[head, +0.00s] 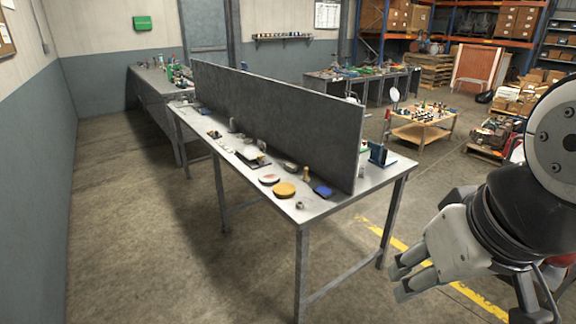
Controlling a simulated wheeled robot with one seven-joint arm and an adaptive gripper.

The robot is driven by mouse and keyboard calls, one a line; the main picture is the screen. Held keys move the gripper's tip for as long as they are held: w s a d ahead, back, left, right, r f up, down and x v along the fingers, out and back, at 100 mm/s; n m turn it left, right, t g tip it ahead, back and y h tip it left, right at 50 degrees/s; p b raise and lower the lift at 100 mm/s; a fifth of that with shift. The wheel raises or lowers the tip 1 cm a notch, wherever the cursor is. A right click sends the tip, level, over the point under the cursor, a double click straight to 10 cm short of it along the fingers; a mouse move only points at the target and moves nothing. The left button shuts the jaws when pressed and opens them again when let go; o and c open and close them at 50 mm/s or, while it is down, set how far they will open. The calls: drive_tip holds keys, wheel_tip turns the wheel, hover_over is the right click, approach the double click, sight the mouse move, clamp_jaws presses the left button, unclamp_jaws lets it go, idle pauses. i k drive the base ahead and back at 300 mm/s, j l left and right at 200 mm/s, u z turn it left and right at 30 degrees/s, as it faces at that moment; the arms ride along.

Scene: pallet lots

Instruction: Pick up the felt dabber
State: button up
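Several small items stand on the near end of a grey metal table (310,212), in front of an upright grey panel. A small upright tan, wood-coloured piece (306,174) there may be the felt dabber; it is too small to be sure. Close by are a yellow-orange disc (285,190), a pale round disc (269,179) and a blue item (322,191). My gripper (398,283) is at the lower right, apart from the table and to the right of its near end. Its two fingers show a gap with nothing between them.
The tall grey panel (270,115) runs along the table and hides part of its far side. A small metallic ring-like item (299,205) is near the front edge. A wooden table (422,130) and shelves stand behind. The floor at left is clear.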

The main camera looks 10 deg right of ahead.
sight(305, 178)
drive_tip(key=i+j+u, duration=0.15)
drive_tip(key=i+j, duration=0.65)
drive_tip(key=i+j+u, duration=0.1)
drive_tip(key=i+j, duration=0.65)
drive_tip(key=i, duration=0.2)
